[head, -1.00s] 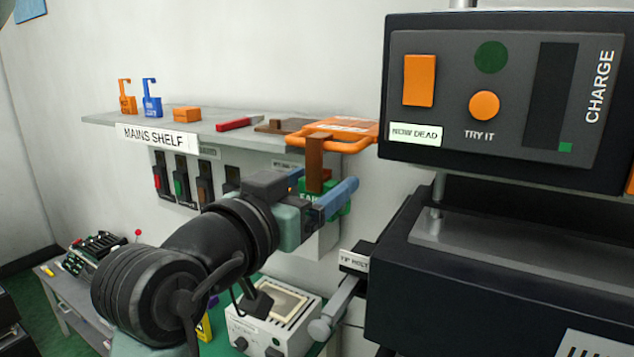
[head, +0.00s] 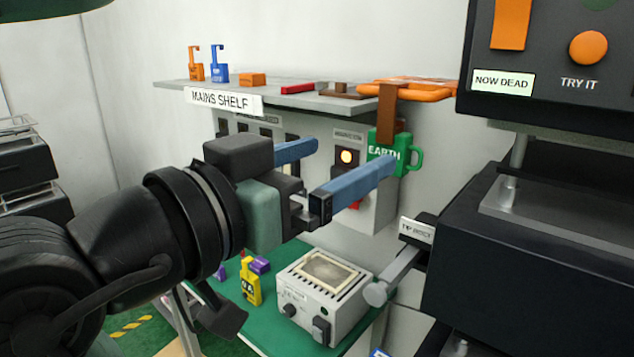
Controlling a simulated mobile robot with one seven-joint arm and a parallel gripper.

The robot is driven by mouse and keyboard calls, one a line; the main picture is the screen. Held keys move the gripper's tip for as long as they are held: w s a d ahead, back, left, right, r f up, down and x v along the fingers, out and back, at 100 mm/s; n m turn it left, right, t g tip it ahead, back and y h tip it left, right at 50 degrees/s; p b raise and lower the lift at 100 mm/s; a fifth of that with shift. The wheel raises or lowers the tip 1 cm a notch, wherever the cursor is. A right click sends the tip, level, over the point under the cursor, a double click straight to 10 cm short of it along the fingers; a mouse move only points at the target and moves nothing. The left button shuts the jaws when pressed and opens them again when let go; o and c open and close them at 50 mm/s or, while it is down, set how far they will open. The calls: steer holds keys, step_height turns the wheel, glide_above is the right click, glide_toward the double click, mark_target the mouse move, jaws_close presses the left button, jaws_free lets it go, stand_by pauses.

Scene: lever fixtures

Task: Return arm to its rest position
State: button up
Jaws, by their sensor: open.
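My gripper (head: 345,165) is in the middle of the head view, at the end of my black and teal arm. Its two blue fingers are spread wide apart, with nothing seen between them. The fingers point toward the wall panel below the shelf. The tip of the nearer finger overlaps the green EARTH piece (head: 383,150) in the picture; I cannot tell whether they touch. A brown strap-like piece (head: 387,112) hangs above the EARTH piece, below an orange handled item (head: 415,92) on the shelf end.
The MAINS SHELF (head: 330,103) holds orange and blue padlock-like pieces (head: 219,68). A black machine (head: 560,270) with a NOW DEAD panel (head: 502,82) fills the right. A white box device (head: 325,290) stands on the green bench below my gripper. A lever (head: 390,280) juts out beside it.

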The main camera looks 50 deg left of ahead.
steer(key=w+d+r+t+h, duration=0.1)
steer(key=w+d+r+t, duration=0.45)
steer(key=d, duration=0.55)
steer(key=d+r+m+t+h, duration=0.1)
steer(key=d+r+t, duration=0.1)
steer(key=d, duration=0.6)
steer(key=d+r+m+t+h, duration=0.1)
steer(key=d+r, duration=0.3)
steer(key=d, duration=0.5)
steer(key=shift+s+r+m+t+h, duration=0.3)
steer(key=shift+s+r+t+h, duration=0.15)
steer(key=shift+t+h, duration=0.3)
